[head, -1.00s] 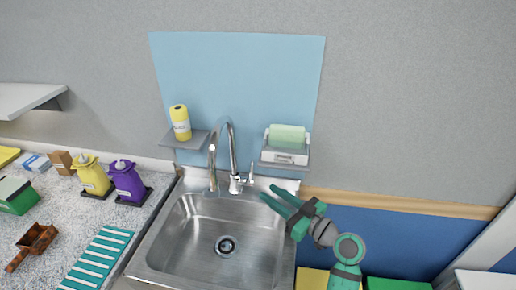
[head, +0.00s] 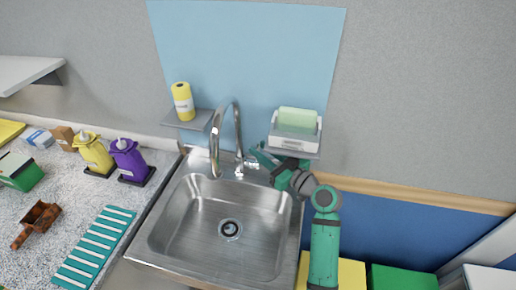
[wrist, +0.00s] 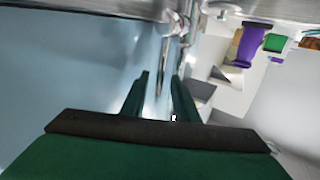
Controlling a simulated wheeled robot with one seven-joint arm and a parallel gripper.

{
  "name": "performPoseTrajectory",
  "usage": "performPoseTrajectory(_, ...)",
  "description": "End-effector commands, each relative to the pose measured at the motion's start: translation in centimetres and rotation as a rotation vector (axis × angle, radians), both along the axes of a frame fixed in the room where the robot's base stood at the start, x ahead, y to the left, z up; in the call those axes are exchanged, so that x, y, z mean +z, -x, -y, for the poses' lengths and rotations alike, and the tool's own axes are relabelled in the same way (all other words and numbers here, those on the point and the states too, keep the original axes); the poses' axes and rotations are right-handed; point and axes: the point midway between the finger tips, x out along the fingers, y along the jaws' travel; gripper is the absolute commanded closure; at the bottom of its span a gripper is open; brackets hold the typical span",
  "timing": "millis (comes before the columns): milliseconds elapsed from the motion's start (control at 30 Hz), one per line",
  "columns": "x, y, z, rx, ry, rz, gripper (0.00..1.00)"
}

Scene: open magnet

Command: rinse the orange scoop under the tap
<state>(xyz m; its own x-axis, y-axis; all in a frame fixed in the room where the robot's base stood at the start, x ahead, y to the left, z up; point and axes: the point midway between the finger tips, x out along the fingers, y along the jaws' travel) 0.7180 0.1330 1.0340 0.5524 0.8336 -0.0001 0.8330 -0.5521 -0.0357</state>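The orange scoop (head: 37,224), brownish orange, lies on the speckled counter at the left in the head view, far from my gripper. The chrome tap (head: 236,130) arches over the steel sink (head: 186,233), with its small lever (head: 247,166) on the right of its base. My gripper (head: 260,154) is beside the tap lever, just right of the spout. In the wrist view my gripper (wrist: 160,94) has its two green fingers apart, with a thin chrome part (wrist: 165,65) showing between or beyond them; I cannot tell whether they touch it. No water shows.
A shelf with a green sponge in a white holder (head: 295,145) is close above my gripper. Yellow (head: 94,151) and purple (head: 129,158) dispensers and a teal slatted mat (head: 95,250) are on the counter. The sink basin is empty.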

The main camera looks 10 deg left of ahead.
Motion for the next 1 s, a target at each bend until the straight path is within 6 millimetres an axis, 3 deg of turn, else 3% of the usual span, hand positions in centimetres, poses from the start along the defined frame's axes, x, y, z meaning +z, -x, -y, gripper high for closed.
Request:
performPoseTrajectory(200, 0.0, -0.9, -1.4, 0.0, 0.0, 0.0, 0.72)
performPoseTrajectory(500, 0.0, -0.9, -1.6, 0.001, 0.0, 0.0, 0.72)
performPoseTrajectory(600, 0.0, -0.9, -1.6, 0.001, -0.001, -0.001, 0.96)
performPoseTrajectory(633, 0.0, -0.9, -1.6, 0.001, -0.001, -0.001, 1.0)
performPoseTrajectory(1000, 0.0, -0.9, -1.5, 0.001, -0.001, -0.001, 1.0)
